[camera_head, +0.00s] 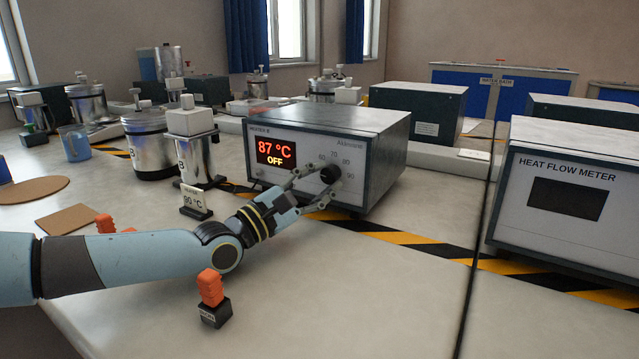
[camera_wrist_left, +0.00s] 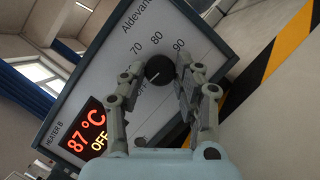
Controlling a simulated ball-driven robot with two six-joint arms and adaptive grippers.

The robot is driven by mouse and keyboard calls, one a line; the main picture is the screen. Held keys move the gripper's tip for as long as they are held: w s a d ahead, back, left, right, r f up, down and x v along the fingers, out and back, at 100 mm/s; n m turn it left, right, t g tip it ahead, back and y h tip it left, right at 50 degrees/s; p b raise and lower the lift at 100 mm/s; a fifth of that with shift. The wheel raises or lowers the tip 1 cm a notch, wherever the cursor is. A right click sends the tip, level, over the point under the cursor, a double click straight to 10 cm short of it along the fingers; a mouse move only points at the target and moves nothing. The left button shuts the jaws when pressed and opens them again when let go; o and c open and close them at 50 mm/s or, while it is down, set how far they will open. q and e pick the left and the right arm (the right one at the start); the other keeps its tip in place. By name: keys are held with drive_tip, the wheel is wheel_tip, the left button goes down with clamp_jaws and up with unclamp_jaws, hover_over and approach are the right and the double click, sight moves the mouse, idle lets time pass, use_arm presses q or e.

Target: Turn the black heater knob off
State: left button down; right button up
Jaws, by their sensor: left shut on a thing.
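The black heater knob (camera_head: 330,174) is on the right part of the front of the heater box (camera_head: 360,126), among printed numbers such as 60, 70, 80 and 90. The red display (camera_head: 276,154) reads 87 °C with OFF below it. My left gripper (camera_head: 322,180) is at the knob, its fingers on either side of it. In the left wrist view the knob (camera_wrist_left: 159,70) sits between the two fingertips, with the display (camera_wrist_left: 86,132) at lower left, also showing OFF. The fingers partly hide the panel print around the knob. My right gripper is not in view.
A heat flow meter (camera_head: 563,198) stands at right. An orange-topped block (camera_head: 211,297) stands in front of my left arm. The front bench right of it is clear.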

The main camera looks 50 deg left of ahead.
use_arm(q)
drive_tip(key=c, duration=0.9)
unclamp_jaws()
drive_tip(key=shift+c, duration=0.2)
drive_tip(key=r+v, duration=0.1)
drive_tip(key=v, duration=0.8)
drive_tip(key=r+v, duration=0.1)
drive_tip(key=v, duration=0.4)
drive_tip(key=shift+s+r, duration=0.3)
drive_tip(key=shift+s, duration=0.35)
